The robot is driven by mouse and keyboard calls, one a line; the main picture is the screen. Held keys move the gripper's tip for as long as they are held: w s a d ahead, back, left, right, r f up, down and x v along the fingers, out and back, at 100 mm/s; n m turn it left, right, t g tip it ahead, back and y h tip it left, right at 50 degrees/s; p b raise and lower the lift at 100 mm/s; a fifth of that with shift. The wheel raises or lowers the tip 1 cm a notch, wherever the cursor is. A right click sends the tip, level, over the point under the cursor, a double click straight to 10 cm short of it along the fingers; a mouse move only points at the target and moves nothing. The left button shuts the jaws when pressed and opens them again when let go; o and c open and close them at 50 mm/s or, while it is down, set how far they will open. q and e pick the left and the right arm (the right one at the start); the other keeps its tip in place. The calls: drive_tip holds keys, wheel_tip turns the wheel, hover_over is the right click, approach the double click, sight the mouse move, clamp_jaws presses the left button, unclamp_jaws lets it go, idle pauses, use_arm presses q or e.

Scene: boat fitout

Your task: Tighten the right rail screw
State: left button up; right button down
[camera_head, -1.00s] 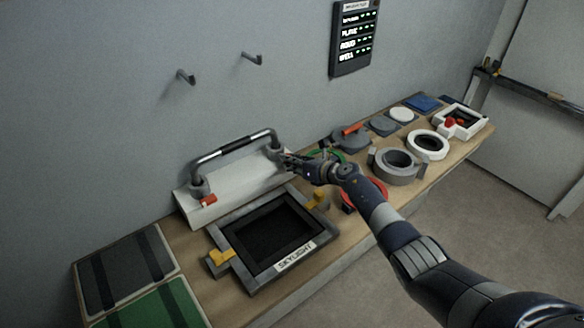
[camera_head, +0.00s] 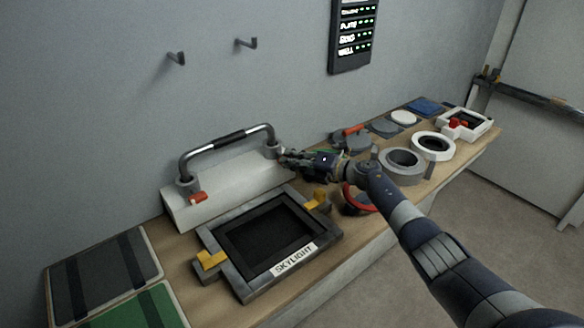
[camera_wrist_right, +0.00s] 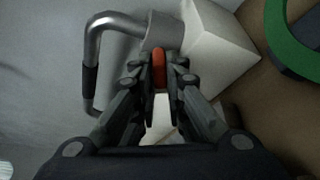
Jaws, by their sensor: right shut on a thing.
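The grab rail (camera_head: 228,140) is a bent metal tube with a dark grip, standing on a white sloped block (camera_head: 230,190). It also shows in the wrist view (camera_wrist_right: 98,42). The left rail screw (camera_head: 198,198) has a red-orange head at the left foot. The right rail screw (camera_wrist_right: 159,68) is a red-orange head at the right foot, between my fingertips in the wrist view. My right gripper (camera_head: 284,158) is shut on it; in the head view the fingers hide this screw. My left gripper is not in view.
The skylight frame (camera_head: 305,262) with yellow latches lies in front of the block. A red ring (camera_head: 352,203) lies beneath my right arm. Round fittings (camera_head: 402,160) line the bench to the right. Green and dark panels (camera_head: 100,275) lie at the left. Hooks (camera_head: 246,42) stick out of the wall.

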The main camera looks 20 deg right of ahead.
drive_tip(key=shift+f+m+y+b, duration=0.1)
drive_tip(key=shift+m+y+b, duration=0.2)
drive_tip(key=shift+m+b, duration=0.1)
idle(0.3)
drive_tip(key=c, duration=1.6)
unclamp_jaws()
drive_tip(key=shift+c, duration=0.2)
drive_tip(key=shift+d, duration=0.1)
drive_tip(key=v, duration=1.1)
drive_tip(key=shift+s+d, duration=0.2)
drive_tip(key=shift+s, duration=0.2)
drive_tip(key=shift+o, duration=0.3)
